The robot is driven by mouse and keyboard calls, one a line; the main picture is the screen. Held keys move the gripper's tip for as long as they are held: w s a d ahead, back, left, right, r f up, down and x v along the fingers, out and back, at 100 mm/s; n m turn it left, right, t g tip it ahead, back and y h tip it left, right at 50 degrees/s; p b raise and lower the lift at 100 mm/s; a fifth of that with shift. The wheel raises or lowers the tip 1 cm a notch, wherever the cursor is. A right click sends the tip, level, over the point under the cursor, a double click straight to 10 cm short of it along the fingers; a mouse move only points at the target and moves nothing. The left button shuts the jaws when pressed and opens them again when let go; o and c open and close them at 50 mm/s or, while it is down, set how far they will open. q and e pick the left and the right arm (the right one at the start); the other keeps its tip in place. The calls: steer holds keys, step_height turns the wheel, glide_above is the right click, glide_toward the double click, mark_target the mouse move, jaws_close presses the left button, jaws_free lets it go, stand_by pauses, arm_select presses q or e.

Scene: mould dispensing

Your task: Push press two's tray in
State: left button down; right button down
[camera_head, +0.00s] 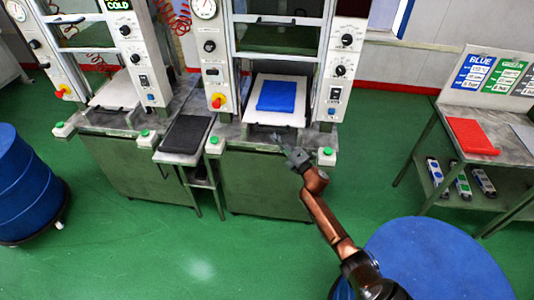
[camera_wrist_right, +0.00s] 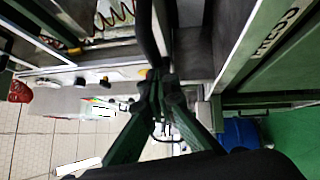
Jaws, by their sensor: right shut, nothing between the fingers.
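The middle press (camera_head: 209,60), with a dial on top, holds a white tray (camera_head: 260,115) in its opening. A blue sheet (camera_head: 277,96) lies on the tray. The tray's front edge shows above the press's bench; how far it sticks out is hard to tell. My right gripper (camera_head: 279,139) is shut and empty, just in front of and below the tray's front edge. I cannot tell whether it touches. In the right wrist view its fingers (camera_wrist_right: 156,78) meet close to the press's dark frame. My left gripper is not in view.
A second press (camera_head: 125,45) stands at the left with its own white tray (camera_head: 118,92). A dark slab (camera_head: 186,134) lies on a stand between them. A side table at right carries a red sheet (camera_head: 471,136). Blue drums (camera_head: 25,180) (camera_head: 430,260) stand at left and lower right.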

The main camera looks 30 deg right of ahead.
steer(key=w+d+b, duration=0.1)
steer(key=w+d, duration=0.1)
steer(key=shift+w+d, duration=0.15)
steer(key=shift+w, duration=0.25)
steer(key=shift+d+r, duration=0.1)
steer(key=shift+r, duration=0.15)
steer(key=shift+r, duration=0.15)
steer(key=shift+s+a+f, duration=0.15)
steer(key=shift+a+f, duration=0.05)
steer(key=shift+a, duration=0.1)
steer(key=s+a, duration=0.2)
steer(key=p, duration=0.2)
glide_toward(277, 132)
steer(key=s+a+f, duration=0.1)
steer(key=s+a, duration=0.1)
steer(key=shift+s+a+f, duration=0.2)
steer(key=shift+s+f, duration=0.05)
steer(key=shift+f, duration=0.15)
